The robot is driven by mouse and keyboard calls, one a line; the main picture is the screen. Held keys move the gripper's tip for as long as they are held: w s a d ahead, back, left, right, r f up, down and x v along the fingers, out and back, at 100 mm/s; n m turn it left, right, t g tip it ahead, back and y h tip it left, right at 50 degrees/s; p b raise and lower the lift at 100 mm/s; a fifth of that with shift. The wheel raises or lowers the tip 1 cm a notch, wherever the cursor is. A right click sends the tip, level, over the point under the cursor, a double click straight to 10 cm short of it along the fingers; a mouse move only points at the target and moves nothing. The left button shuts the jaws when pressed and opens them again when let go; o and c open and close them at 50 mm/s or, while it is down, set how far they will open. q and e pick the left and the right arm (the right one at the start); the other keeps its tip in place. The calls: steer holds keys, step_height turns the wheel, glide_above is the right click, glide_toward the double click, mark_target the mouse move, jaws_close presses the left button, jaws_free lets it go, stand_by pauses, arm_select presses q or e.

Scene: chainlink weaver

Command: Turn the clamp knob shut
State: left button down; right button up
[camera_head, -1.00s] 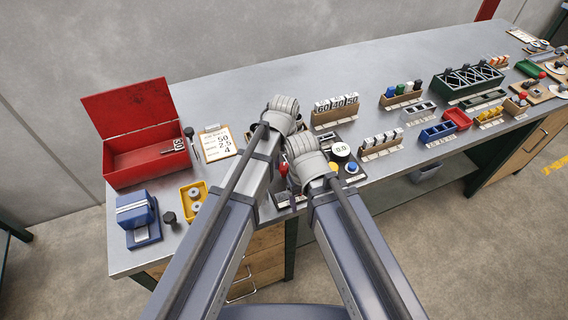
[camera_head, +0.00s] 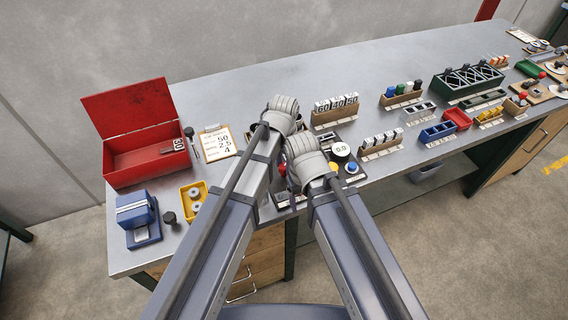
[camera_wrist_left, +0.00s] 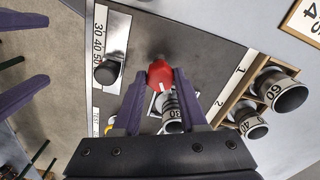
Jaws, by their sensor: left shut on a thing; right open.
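The red clamp knob (camera_wrist_left: 159,74) shows in the left wrist view with a small pale mark on it, and a bit of red shows between my arms in the head view (camera_head: 282,170). My left gripper (camera_wrist_left: 160,78) is shut on this knob, with a purple finger on each side. A numbered cylinder (camera_wrist_left: 170,108) lies just below the knob, partly covered by the fingers. In the head view my wrists hide the left fingertips and most of the fixture. My right gripper (camera_wrist_left: 22,55) shows at the left of the wrist view, its two fingers apart and empty.
A black knob (camera_wrist_left: 107,72) stands on a plate marked 30 40 50 beside the clamp. Numbered cylinders (camera_wrist_left: 281,90) sit in a wooden rack on the other side. A red open box (camera_head: 147,165) stands at the left. The bench's back middle is clear.

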mark_target(284, 166)
arm_select(q)
steer(key=shift+s, duration=0.1)
steer(key=shift+c, duration=2.2)
jaws_free()
steer(key=shift+r, duration=0.1)
step_height(284, 166, up, 8)
steer(key=p, duration=0.8)
steer(key=shift+f, duration=0.2)
steer(key=shift+f, duration=0.1)
